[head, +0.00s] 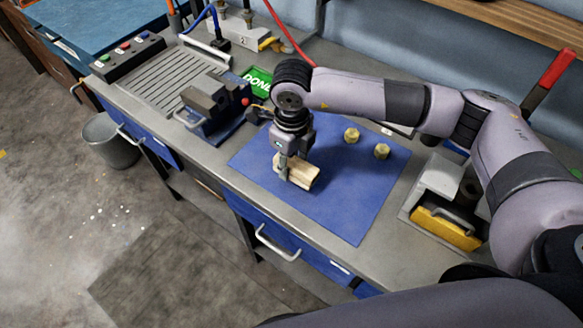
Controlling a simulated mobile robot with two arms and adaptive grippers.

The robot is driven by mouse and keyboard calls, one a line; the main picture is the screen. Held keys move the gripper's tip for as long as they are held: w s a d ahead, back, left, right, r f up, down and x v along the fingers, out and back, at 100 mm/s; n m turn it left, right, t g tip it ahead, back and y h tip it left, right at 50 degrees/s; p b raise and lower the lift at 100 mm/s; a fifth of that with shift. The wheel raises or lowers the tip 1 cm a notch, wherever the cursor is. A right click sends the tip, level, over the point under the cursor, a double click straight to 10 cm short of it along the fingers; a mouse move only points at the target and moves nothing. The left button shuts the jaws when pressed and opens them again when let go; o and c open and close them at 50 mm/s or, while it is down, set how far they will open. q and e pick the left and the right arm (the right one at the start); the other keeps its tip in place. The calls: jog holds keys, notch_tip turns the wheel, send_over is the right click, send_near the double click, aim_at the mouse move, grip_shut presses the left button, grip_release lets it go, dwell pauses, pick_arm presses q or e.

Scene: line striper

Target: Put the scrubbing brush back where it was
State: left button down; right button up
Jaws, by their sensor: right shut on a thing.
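The scrubbing brush (302,172) is a pale wooden block on or just above the blue mat (352,217), near the mat's middle left. I cannot tell whether it touches the mat. My right gripper (284,174) points down and is shut on the brush at its left end. The fingers hide part of the brush, and its bristles cannot be made out. My left gripper is not in view.
Two brass-coloured nuts (351,135) (382,151) stand on the mat's far side. A vise (212,105) is left of the mat, with a green DONE sign (259,81) behind it. A grey holder with a yellow block (445,228) is at right. The mat's front is clear.

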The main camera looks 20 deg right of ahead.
aim_at(292, 173)
notch_tip(292, 173, down, 4)
jog(key=shift+d+r+p, duration=0.1)
jog(key=shift+r+p, duration=0.1)
jog(key=shift+p, duration=0.2)
jog(key=shift+f, duration=0.15)
jog(key=shift+f, duration=0.1)
jog(key=shift+f, duration=0.1)
jog(key=o, duration=1.2)
